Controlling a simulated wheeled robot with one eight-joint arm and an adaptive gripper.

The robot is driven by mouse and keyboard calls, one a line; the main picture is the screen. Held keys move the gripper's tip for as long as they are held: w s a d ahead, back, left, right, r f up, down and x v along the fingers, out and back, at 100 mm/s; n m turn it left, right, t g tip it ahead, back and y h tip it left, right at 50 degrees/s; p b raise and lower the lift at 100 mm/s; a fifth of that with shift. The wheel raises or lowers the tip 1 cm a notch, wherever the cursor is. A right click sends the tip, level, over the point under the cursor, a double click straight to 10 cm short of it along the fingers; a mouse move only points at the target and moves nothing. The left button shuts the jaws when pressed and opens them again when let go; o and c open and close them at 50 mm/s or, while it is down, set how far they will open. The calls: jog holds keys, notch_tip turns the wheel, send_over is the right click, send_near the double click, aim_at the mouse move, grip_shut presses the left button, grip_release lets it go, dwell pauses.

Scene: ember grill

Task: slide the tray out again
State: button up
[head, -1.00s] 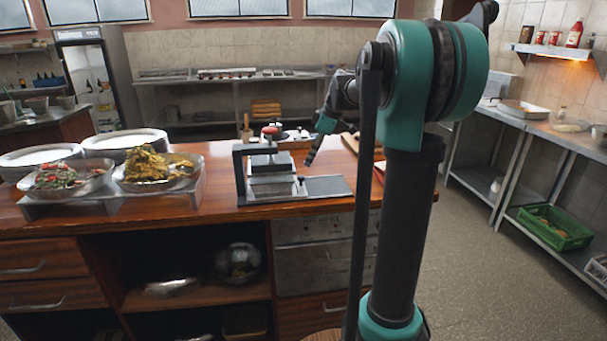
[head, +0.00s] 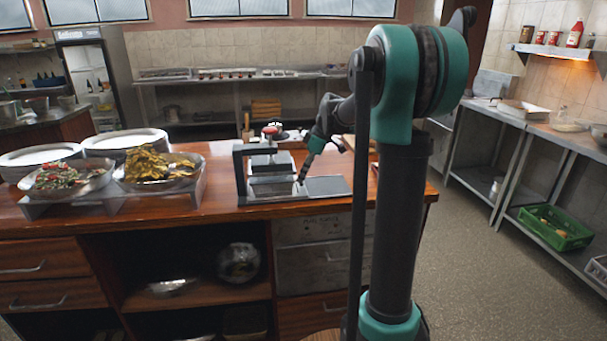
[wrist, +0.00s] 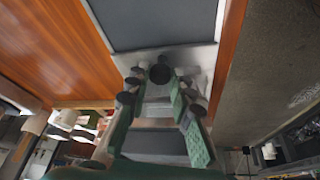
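A press (head: 240,172) with a dark frame and a red-topped knob (head: 272,129) stands on the wooden counter. A grey tray (head: 272,188) sits low in its frame, beside a flat plate (head: 328,186) on the right. My gripper (head: 302,178) points down at the tray's right end. In the wrist view my gripper (wrist: 160,82) has its fingers spread, with green pads on both sides. A dark round knob (wrist: 160,73) shows between the fingertips, with gaps beside it. Whether the fingers touch it, I cannot tell. A dark flat slab (wrist: 150,22) lies beyond.
Two food pans (head: 68,178) (head: 158,172) stand on a metal stand at the counter's left, with stacked plates (head: 125,140) behind. The counter's front edge (head: 230,216) is close to the press. Steel shelving (head: 490,150) stands at the right, past open floor.

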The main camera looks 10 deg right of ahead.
grip_shut()
jog(key=shift+d, duration=0.1)
jog(key=d, duration=1.5)
jog(key=o, duration=0.6)
grip_release()
jog(key=shift+c, duration=0.2)
jog(key=shift+r, duration=0.1)
jog(key=v, duration=1.2)
